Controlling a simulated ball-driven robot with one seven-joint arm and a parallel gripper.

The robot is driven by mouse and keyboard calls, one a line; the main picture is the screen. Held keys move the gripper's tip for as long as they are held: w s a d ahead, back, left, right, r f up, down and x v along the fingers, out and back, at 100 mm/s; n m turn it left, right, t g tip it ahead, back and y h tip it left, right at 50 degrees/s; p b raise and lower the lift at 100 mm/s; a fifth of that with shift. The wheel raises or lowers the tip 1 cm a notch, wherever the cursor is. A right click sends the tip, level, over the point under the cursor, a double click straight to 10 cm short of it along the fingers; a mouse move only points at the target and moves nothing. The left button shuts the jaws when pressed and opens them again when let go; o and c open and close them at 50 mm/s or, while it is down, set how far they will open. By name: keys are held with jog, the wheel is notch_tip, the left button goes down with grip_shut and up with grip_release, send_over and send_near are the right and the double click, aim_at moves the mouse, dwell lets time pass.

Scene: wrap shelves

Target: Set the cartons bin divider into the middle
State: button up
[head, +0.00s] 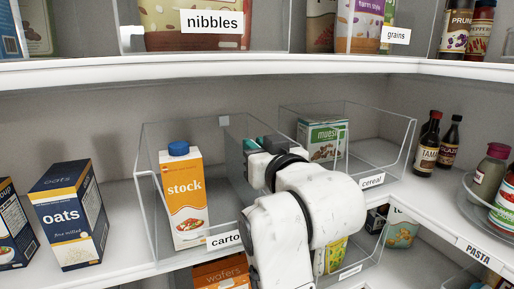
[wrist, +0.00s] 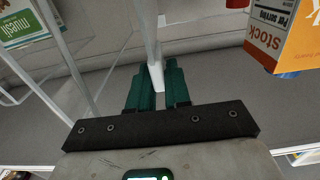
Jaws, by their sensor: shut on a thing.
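The clear cartons bin (head: 148,205) stands on the middle shelf with its label partly hidden by my arm. An orange and white stock carton (head: 186,200) with a blue cap stands in its left part. The grey divider panel (head: 238,150) stands upright to the right of the carton; whether its lower edge touches the bin floor is hidden. My gripper (head: 252,146) is shut on the divider's edge. In the wrist view the divider (wrist: 150,40) shows edge-on as a pale strip between the teal fingers (wrist: 157,88), with the stock carton (wrist: 288,38) apart from it.
The cereal bin (head: 400,150) with a muesli box (head: 322,138) is close on the right. An oats box (head: 70,215) stands left of the cartons bin. The upper shelf edge (head: 250,66) runs above; bottles (head: 430,145) stand far right.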

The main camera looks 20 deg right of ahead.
grip_shut()
jog(key=a, duration=0.7)
jog(key=o, duration=0.6)
grip_release()
jog(key=s+b, duration=0.2)
jog(key=s, duration=0.8)
jog(key=shift+s+b, duration=0.35)
jog(key=shift+s, duration=0.05)
